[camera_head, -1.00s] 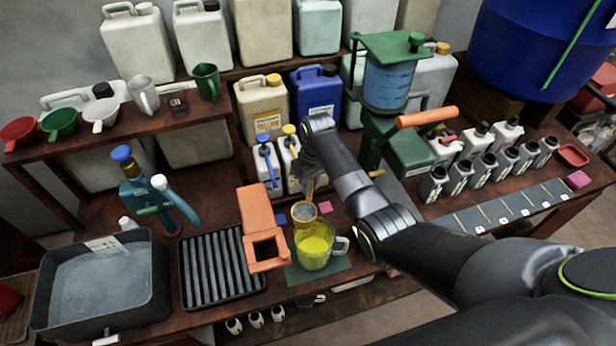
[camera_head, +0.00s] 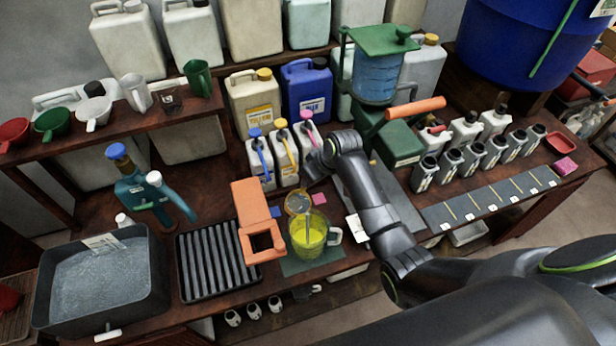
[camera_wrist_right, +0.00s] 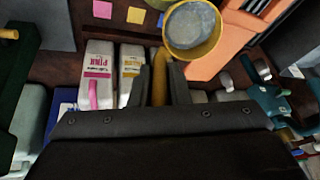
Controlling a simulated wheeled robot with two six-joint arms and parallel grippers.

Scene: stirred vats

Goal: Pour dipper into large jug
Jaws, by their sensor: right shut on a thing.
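My right gripper (camera_head: 312,180) is shut on the yellow handle of the dipper (camera_head: 298,203). In the right wrist view, the handle (camera_wrist_right: 159,76) runs between the two fingers to a round, yellow-rimmed cup (camera_wrist_right: 192,28) with a greyish inside. In the head view, the cup is tipped at the rear rim of the large jug (camera_head: 309,240), a clear vessel with a handle on its right and yellow-green liquid inside. A thin pale streak runs from the cup down into the jug. The jug stands upright on a dark green mat (camera_head: 300,268). My left gripper is out of view.
An orange stand (camera_head: 256,212) is close left of the jug, beside a black ribbed rack (camera_head: 213,262). A grey basin (camera_head: 105,285) is further left. Small white bottles with blue, yellow and pink caps (camera_head: 285,152) stand behind. A grey strip (camera_head: 490,205) lies to the right.

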